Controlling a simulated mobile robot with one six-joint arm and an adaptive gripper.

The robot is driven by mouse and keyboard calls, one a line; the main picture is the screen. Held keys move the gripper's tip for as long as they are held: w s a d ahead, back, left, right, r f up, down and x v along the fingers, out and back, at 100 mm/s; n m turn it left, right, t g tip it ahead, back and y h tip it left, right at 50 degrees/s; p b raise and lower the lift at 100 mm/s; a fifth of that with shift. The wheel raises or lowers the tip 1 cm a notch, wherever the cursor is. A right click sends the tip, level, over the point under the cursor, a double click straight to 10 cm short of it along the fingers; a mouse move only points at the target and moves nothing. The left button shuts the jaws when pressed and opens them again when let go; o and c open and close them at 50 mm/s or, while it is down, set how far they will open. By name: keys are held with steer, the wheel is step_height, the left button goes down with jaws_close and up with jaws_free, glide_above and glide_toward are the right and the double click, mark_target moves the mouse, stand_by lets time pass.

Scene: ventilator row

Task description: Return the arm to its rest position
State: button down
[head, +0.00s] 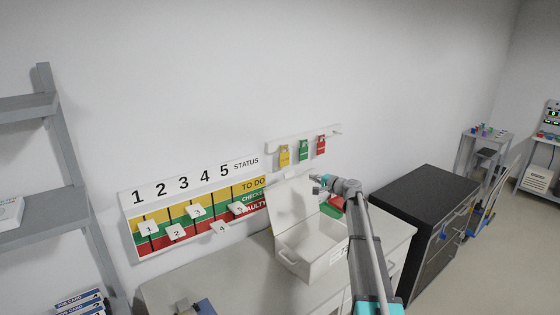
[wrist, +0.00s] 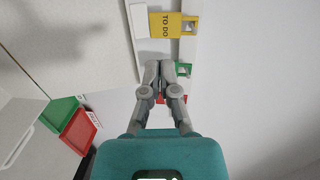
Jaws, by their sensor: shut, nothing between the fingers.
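My gripper (head: 318,184) is at the end of my raised arm, in front of the wall and to the right of the open box's lid. In the wrist view my gripper (wrist: 162,72) has its fingers together with nothing between them. A yellow TO DO tag (wrist: 170,24) hangs beyond the fingertips there. A green tag (wrist: 184,69) shows just right of the fingers, and a red one is mostly hidden behind them. In the head view the yellow (head: 284,156), green (head: 304,150) and red (head: 321,145) tags hang on the wall rail.
A white box (head: 312,262) with its lid up stands on the counter (head: 232,277). Green and red items lie behind my arm. A status board (head: 190,212) with numbered cards is on the wall. A dark cabinet (head: 425,195) stands right, shelves (head: 45,232) left. Open floor lies at right.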

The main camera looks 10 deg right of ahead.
steer(key=s+a+f+n+g+h, duration=0.1)
steer(key=s+a+f+n+g, duration=0.15)
steer(key=s+a+f, duration=0.35)
steer(key=s+a+f+n+g, duration=0.1)
steer(key=s+a+n+g, duration=0.2)
steer(key=s, duration=0.5)
steer(key=s+a+f+n+g+h, duration=0.1)
steer(key=s+a+f+n+g, duration=0.2)
steer(key=s+a, duration=0.35)
steer(key=s+f+n+g+h, duration=0.1)
steer(key=s+f+g+h, duration=0.1)
steer(key=s, duration=1)
steer(key=s+f+n+g+h, duration=0.2)
steer(key=s+f+h, duration=0.3)
steer(key=s, duration=0.8)
steer(key=shift+s+d+f+g+b, duration=0.15)
steer(key=shift+d+f+g+b, duration=0.2)
steer(key=shift+g, duration=0.5)
